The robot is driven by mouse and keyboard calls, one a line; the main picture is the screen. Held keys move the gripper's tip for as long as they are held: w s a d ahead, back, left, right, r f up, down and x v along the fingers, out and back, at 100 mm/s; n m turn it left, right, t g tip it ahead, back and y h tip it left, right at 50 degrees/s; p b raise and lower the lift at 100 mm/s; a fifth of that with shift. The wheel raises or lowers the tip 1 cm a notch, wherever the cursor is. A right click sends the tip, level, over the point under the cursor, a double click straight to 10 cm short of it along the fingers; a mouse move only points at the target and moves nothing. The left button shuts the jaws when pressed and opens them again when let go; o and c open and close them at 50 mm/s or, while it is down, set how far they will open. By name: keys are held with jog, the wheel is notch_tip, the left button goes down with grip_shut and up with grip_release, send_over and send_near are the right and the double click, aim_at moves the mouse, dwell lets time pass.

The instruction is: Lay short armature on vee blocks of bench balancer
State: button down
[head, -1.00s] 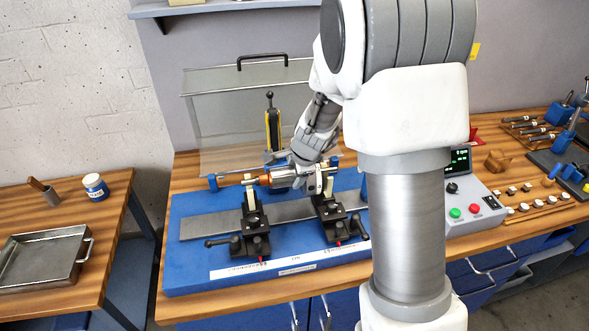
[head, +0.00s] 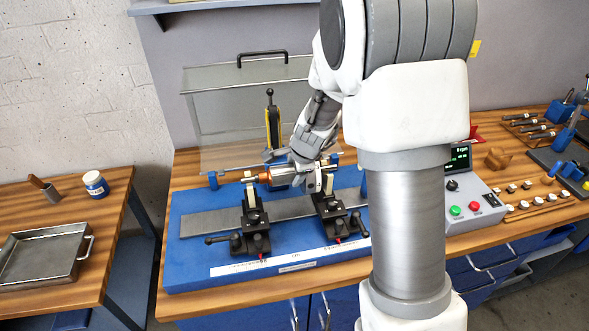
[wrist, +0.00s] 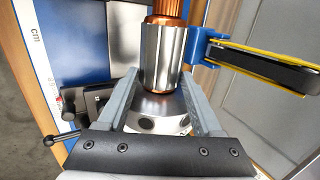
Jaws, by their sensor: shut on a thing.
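The short armature (head: 284,175), with a steel core, copper windings and a pale disc, lies level across the bench balancer (head: 190,270). My gripper (head: 303,177) is shut on it from above and behind. In the wrist view the armature's core and copper winding (wrist: 163,55) show between my gripper's two fingers (wrist: 160,92). The left vee block (head: 250,195) is under the armature's left shaft end, and the right vee block (head: 328,190) is near its right end. I cannot tell whether the shaft touches either block.
A yellow-and-black belt arm (head: 272,125) stands behind the armature; it is close beside the core in the wrist view (wrist: 265,65). A clear guard (head: 220,120) stands behind. The control box (head: 478,205) is on the right. A metal tray (head: 42,258) is on the left bench.

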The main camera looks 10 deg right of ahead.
jog(key=shift+w+f+b, duration=0.1)
jog(key=shift+f+b, duration=0.45)
dwell(0.4)
jog(key=shift+c, duration=0.5)
grip_release()
jog(key=shift+o, duration=0.5)
jog(key=shift+s+f, duration=0.15)
jog(key=shift+s, duration=0.05)
jog(key=shift+c, duration=0.2)
notch_tip(320, 180, up, 9)
jog(key=p, duration=0.8)
jog(key=shift+w+r+p, duration=0.1)
jog(key=shift+r+p, duration=0.1)
jog(key=shift+p, duration=0.15)
jog(key=shift+f, duration=0.1)
